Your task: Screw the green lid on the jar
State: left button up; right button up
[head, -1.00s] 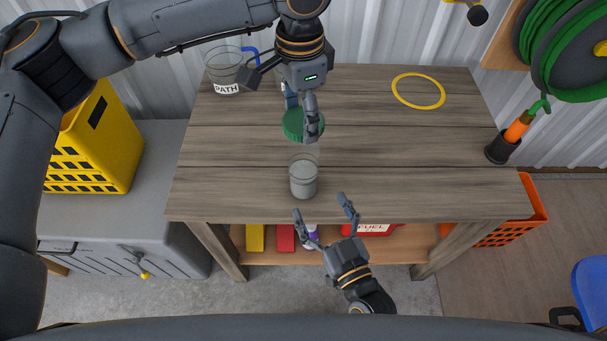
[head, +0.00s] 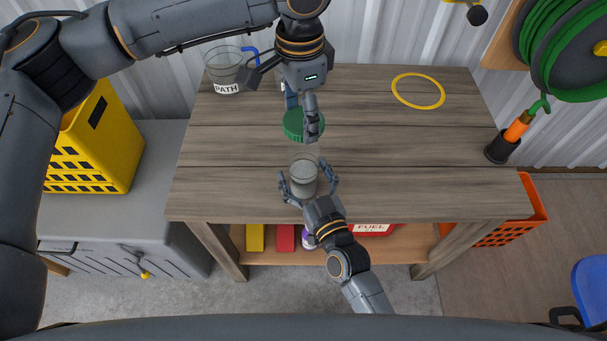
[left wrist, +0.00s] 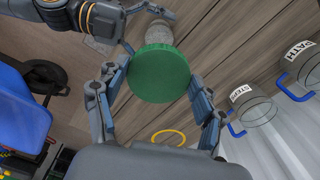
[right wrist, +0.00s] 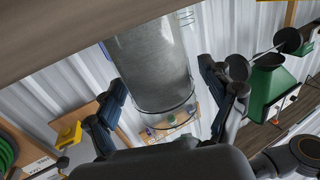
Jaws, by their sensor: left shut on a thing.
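The green lid (head: 300,126) is between the fingers of my left gripper (head: 303,112), which is shut on it and holds it behind the jar. In the left wrist view the green lid (left wrist: 159,73) faces the camera between both fingers and partly covers the jar (left wrist: 159,32). The clear jar (head: 304,182), with grey contents, stands upright and without a lid near the table's front edge. My right gripper (head: 308,176) is open, one finger on each side of the jar. In the right wrist view the jar (right wrist: 155,65) shows between the fingers, with gaps visible.
The wooden table (head: 400,150) is mostly clear. A yellow ring (head: 418,91) lies at the back right. A clear mug marked PATH (head: 226,72) with a blue handle stands at the back left. A black holder with an orange-handled tool (head: 508,140) is at the right edge.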

aim_at(303, 171)
grip_shut()
pick_arm(q)
jog(key=shift+f, duration=2.5)
jog(key=shift+f, duration=0.85)
jog(key=shift+f, duration=0.6)
